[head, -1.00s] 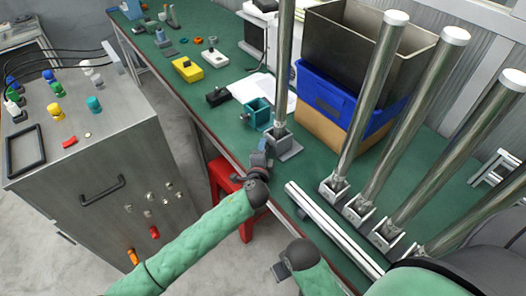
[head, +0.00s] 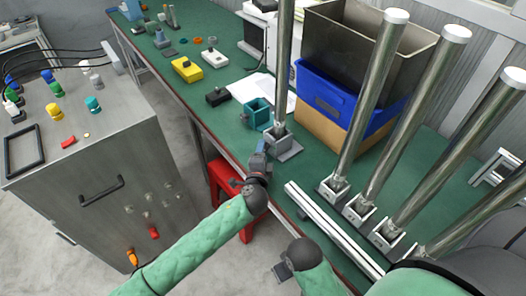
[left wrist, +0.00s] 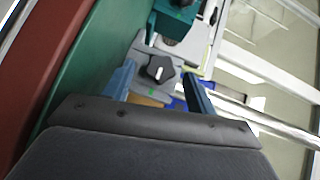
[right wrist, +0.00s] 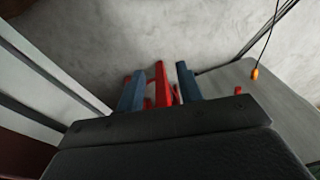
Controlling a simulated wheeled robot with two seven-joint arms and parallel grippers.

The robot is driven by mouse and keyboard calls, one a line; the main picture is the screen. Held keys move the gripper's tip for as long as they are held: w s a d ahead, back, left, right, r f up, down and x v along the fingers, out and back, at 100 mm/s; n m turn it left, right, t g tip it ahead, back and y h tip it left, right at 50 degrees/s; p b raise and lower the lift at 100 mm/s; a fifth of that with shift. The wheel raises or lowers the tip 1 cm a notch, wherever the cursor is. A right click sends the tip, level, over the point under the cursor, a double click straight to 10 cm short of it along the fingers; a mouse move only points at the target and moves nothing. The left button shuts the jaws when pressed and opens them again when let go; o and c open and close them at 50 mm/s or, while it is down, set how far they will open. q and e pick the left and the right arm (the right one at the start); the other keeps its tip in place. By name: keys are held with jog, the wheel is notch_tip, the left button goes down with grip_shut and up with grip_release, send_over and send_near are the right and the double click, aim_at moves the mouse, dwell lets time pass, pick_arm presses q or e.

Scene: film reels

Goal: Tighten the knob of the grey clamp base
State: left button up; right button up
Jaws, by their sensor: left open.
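The grey clamp base (head: 289,151) stands near the front edge of the green bench, with an upright metal pole (head: 284,65) in it. Its dark star-shaped knob (left wrist: 158,69) faces the left wrist camera, a little beyond the fingertips. My left gripper (head: 262,149) is open and empty just in front of the base. In the left wrist view its two blue fingers (left wrist: 158,84) stand on either side of the knob, apparently apart from it. My right gripper (head: 281,270) is low, in front of the bench. Its fingers (right wrist: 160,82) are apart with nothing held between them.
A teal clamp (head: 257,113) stands just behind the base. Several poles in grey holders (head: 334,187) stand to the right, by a white rail (head: 325,225). A blue crate (head: 325,95) is behind. A red stool (head: 224,177) is under the bench edge; a grey control cabinet (head: 70,185) is left.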

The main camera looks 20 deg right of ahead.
pick_arm(q)
jog(key=b+v, duration=0.1)
jog(key=v, duration=0.4)
jog(key=shift+f, duration=0.1)
jog(key=shift+s+a, duration=0.25)
jog(key=shift+s, duration=0.2)
pick_arm(e)
jog(key=shift+s+a+r, duration=0.1)
jog(key=shift+s+r, duration=0.1)
jog(key=shift+r, duration=0.75)
jog(key=shift+s+a+r, duration=0.1)
jog(key=shift+s+r, duration=0.1)
jog(key=shift+r, duration=0.7)
